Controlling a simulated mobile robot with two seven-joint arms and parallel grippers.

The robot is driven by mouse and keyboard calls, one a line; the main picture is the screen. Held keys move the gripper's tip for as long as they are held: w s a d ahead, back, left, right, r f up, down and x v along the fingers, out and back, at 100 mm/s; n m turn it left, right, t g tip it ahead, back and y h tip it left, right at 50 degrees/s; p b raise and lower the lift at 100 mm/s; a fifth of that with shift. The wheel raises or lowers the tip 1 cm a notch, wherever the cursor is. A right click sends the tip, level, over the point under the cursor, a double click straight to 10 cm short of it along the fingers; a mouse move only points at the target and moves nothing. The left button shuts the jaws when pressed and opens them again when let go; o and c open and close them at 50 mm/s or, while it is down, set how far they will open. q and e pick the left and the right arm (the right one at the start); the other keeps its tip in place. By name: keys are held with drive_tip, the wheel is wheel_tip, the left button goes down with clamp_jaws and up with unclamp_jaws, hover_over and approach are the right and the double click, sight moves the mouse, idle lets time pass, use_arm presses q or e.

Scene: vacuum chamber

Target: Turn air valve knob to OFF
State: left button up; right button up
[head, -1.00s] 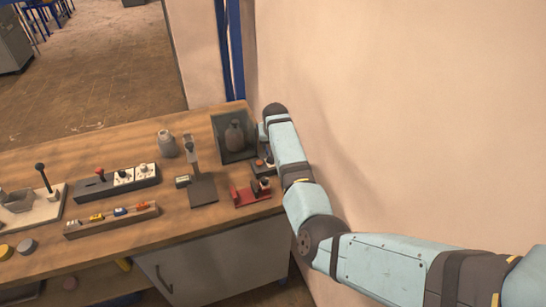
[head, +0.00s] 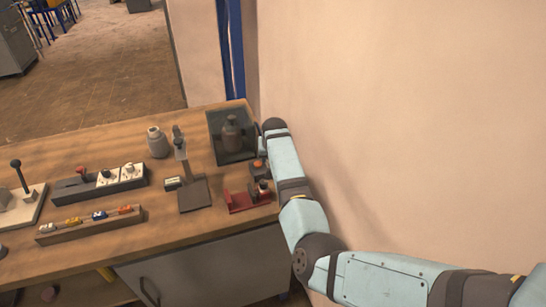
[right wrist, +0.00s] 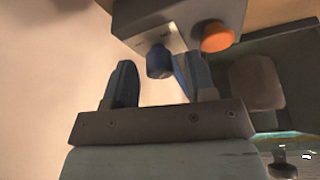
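A small grey box (head: 258,166) with an orange-red button (head: 259,163) stands at the table's right edge, partly hidden by my right arm. In the right wrist view the box (right wrist: 200,15) carries the orange button (right wrist: 217,37) and a dark blue knob (right wrist: 159,62), which is likely the air valve knob. My right gripper (right wrist: 158,82) is open. The knob shows between its fingers, nearer the right one; I cannot tell whether they touch. My left gripper is out of view.
A dark clear-walled chamber (head: 217,145) with a bottle (head: 231,131) inside stands just behind the box. A red stand (head: 240,202) is in front of it. The wall (head: 400,130) is close on the right. A grey stand, a jar and socket strips fill the table further left.

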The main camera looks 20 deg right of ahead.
drive_tip(key=c, duration=0.8)
drive_tip(key=shift+d+r+n+p, duration=0.1)
drive_tip(key=shift+r+n+p, duration=0.15)
drive_tip(key=shift+n+p, duration=0.55)
drive_tip(key=n+y+p, duration=0.1)
drive_tip(key=n+p, duration=0.1)
drive_tip(key=p, duration=0.1)
drive_tip(key=shift+d+n+y+p, duration=0.1)
drive_tip(key=shift+n+y+p, duration=0.2)
drive_tip(key=shift+n+p, duration=0.1)
drive_tip(key=shift+n+y+p, duration=0.4)
drive_tip(key=shift+n, duration=0.5)
drive_tip(key=shift+w+f+n, duration=0.1)
drive_tip(key=shift+n, duration=0.4)
drive_tip(key=shift+n+y, duration=0.5)
drive_tip(key=shift+n, duration=0.3)
drive_tip(key=n+g, duration=0.1)
drive_tip(key=n, duration=0.1)
drive_tip(key=shift+f+n+y, duration=0.15)
drive_tip(key=shift+n+y, duration=0.25)
drive_tip(key=n+g+b, duration=0.1)
drive_tip(key=n+b, duration=0.1)
drive_tip(key=n, duration=0.1)
drive_tip(key=shift+w+f+y, duration=0.1)
drive_tip(key=shift+y, duration=0.3)
drive_tip(key=shift+n+g+b, duration=0.4)
drive_tip(key=shift+n+b, duration=0.5)
drive_tip(key=shift+n, duration=0.3)
drive_tip(key=shift+n+b, duration=0.4)
drive_tip(key=shift+n, duration=0.1)
